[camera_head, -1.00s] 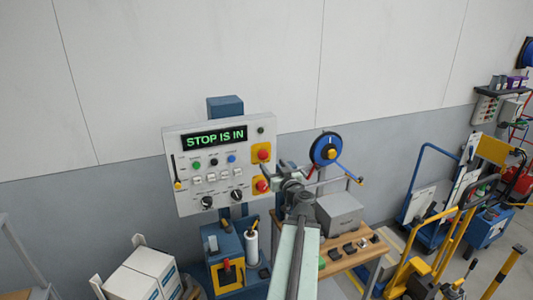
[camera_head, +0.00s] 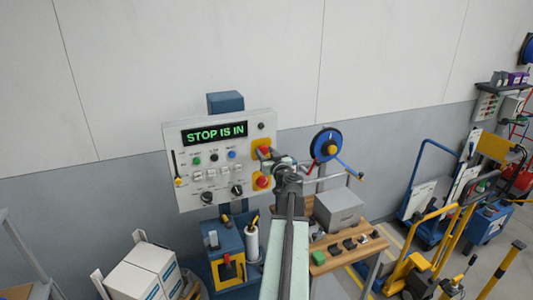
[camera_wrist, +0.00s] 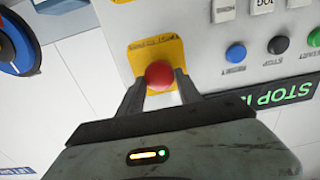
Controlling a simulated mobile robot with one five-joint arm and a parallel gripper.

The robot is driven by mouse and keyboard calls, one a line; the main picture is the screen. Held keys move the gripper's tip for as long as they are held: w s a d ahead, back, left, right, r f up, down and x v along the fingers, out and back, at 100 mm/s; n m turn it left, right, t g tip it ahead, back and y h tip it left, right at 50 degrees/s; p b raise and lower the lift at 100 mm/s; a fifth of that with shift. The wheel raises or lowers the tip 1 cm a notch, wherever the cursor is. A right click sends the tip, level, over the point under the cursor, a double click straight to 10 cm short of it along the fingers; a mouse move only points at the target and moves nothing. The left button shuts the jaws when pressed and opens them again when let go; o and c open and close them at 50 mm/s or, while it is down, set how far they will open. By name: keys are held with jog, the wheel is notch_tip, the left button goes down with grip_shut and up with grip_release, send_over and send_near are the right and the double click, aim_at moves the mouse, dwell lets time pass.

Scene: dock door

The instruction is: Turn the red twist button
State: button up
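The white control panel (camera_head: 180,165) has a display (camera_head: 214,133) reading "STOP IS IN". On its right edge are two yellow plates. The upper red button (camera_wrist: 159,75) is round and sits on its yellow plate (camera_wrist: 150,50) in the wrist view, which is upside down. My gripper (camera_wrist: 159,88) is open, with one finger on each side of this button. Whether the fingers touch it I cannot tell. The lower red button (camera_head: 262,182) is clear of my gripper.
Green, black and blue buttons (camera_head: 231,155) and black knobs (camera_head: 237,190) are on the panel. A wooden bench (camera_head: 345,257) with a grey box (camera_head: 338,210) stands below.

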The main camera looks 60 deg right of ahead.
jog(key=c, duration=0.5)
jog(key=shift+d, duration=0.45)
jog(key=shift+c, duration=0.8)
jog(key=shift+a+r, duration=0.1)
jog(key=shift+a, duration=0.3)
jog(key=shift+s+m, duration=0.15)
jog(key=shift+m, duration=2.55)
grip_shut()
jog(key=shift+m, duration=1.4)
jog(key=o, duration=1.3)
grip_release()
jog(key=shift+d, duration=0.1)
jog(key=shift+o, duration=0.2)
